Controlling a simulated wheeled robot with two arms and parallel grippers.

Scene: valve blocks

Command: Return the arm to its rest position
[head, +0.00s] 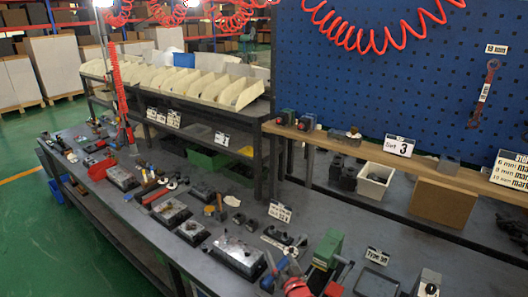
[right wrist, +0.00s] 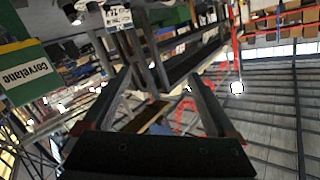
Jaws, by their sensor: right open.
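That view is tilted and looks out over shelves and the hall. My left gripper is in neither view. Black trays with metal blocks (head: 238,250) lie along the workbench (head: 150,222), the nearest one just left of my right gripper.
A green box (head: 328,248) stands close to the right of my right gripper. A wooden shelf (head: 440,172) with a "3" sign (head: 399,146) runs along the blue pegboard (head: 420,80). Cream bins (head: 205,86) line the back rack. Green floor (head: 60,245) is open at left.

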